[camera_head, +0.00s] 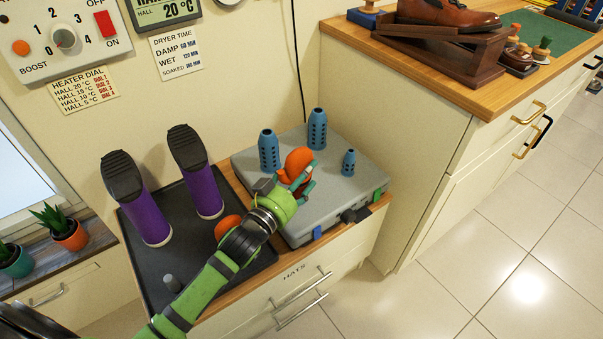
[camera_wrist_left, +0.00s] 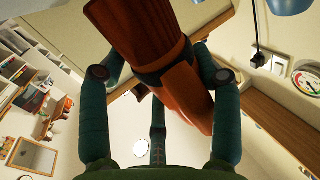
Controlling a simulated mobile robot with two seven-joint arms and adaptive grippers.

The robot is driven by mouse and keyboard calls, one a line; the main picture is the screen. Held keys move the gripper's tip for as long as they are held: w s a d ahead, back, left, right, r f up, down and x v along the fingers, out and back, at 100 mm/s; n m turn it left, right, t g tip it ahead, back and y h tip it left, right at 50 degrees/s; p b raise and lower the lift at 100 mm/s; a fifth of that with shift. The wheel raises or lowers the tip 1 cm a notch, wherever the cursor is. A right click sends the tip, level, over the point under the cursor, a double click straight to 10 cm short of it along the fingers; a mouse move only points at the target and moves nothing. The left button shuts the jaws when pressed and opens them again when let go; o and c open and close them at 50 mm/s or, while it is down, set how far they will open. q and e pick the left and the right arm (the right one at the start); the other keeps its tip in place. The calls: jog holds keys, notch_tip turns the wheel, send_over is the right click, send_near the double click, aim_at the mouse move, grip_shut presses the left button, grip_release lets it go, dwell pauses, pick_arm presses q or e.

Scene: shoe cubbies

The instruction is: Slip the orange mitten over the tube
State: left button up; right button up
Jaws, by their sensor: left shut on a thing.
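The orange mitten (camera_head: 297,163) is held in my left gripper (camera_head: 299,184), whose fingers are closed around its lower part. In the left wrist view, the mitten (camera_wrist_left: 178,80), with a dark band and brown cuff, sits between the fingers. In the head view it appears over the grey dryer box (camera_head: 348,190), among three blue perforated tubes: a left one (camera_head: 269,152), a tall back one (camera_head: 317,130) and a short right one (camera_head: 348,163). I cannot tell whether any tube is behind or inside the mitten. My right gripper is out of view.
Two purple boots (camera_head: 148,218) (camera_head: 205,190) stand on a black tray (camera_head: 160,283) left of the box. Another orange item (camera_head: 227,227) lies there, partly behind my arm. A taller wooden counter (camera_head: 400,75) with a shoe is at right. Open floor lies front right.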

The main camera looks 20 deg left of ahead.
pick_arm(q)
jog(key=shift+f+b, duration=0.75)
jog(key=shift+f, duration=0.55)
jog(key=o, duration=1.2)
jog(key=shift+c, duration=0.2)
jog(key=v, duration=0.7)
jog(key=shift+s+a, duration=0.1)
jog(key=shift+s, duration=0.3)
jog(key=shift+s+r, duration=0.1)
jog(key=shift+a, duration=0.1)
